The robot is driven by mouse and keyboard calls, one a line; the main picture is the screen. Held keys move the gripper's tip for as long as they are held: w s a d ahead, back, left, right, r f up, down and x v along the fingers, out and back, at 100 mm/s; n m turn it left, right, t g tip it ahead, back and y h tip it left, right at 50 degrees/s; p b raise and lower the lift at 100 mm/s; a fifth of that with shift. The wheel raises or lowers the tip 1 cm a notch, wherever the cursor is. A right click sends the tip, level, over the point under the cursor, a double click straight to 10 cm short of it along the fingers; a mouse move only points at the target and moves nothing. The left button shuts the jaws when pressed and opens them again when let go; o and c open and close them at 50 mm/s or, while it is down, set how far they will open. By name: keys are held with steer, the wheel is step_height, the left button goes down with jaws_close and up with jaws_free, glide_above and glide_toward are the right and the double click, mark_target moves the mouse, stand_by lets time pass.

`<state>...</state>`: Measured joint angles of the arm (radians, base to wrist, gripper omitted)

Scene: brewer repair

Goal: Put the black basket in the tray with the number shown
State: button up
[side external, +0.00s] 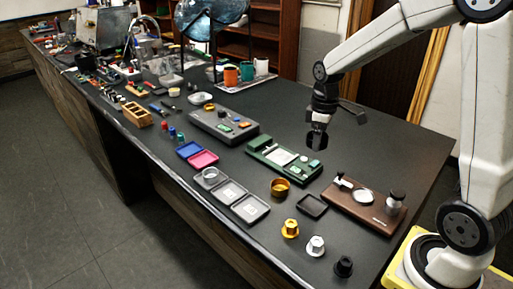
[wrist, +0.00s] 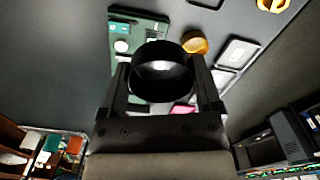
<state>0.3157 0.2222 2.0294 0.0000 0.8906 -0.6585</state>
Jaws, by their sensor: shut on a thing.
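My gripper (side external: 318,127) hangs above the counter, behind the green device. It is shut on the black basket (wrist: 162,75), a dark round cup held between the fingers in the wrist view; the basket also shows as a dark shape at the fingertips in the side view (side external: 317,141). Grey trays stand in a row near the counter's front edge: one (side external: 265,211) and its neighbour (side external: 218,196) have pale cards in them, and a third holds a silver round basket (side external: 210,175). Any numbers are too small to read.
A green device (side external: 262,147), a brass basket (side external: 280,187), an empty black tray (side external: 312,206) and a brown board (side external: 345,205) with metal tools lie around the gripper. Gold, white and black knobbed pieces stand in front. Pink (side external: 203,159) and blue trays lie left.

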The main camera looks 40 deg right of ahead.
stand_by(0.6)
steer(key=shift+w+a+f, duration=0.2)
steer(key=shift+a+f, duration=0.05)
steer(key=shift+a, duration=0.15)
steer(key=a+f+m, duration=0.1)
steer(key=a+f, duration=0.1)
steer(key=a, duration=0.1)
steer(key=w+a+f+m, duration=0.1)
steer(key=a+f, duration=0.2)
steer(key=a, duration=0.1)
steer(key=w+a+f+m, duration=0.1)
steer(key=a+f+m, duration=0.1)
steer(key=a+f, duration=0.1)
steer(key=shift+w+a+f, duration=0.1)
steer(key=shift+w+a, duration=0.15)
steer(key=shift+a, duration=0.35)
steer(key=shift+s+a+r, duration=0.25)
steer(key=shift+s+r, duration=0.1)
steer(key=shift+r, duration=0.15)
steer(key=s+a+r+n, duration=0.3)
steer(key=s+a+r, duration=0.1)
steer(key=s+r, duration=0.4)
steer(key=shift+s+a+r, duration=0.35)
steer(key=shift+s, duration=0.85)
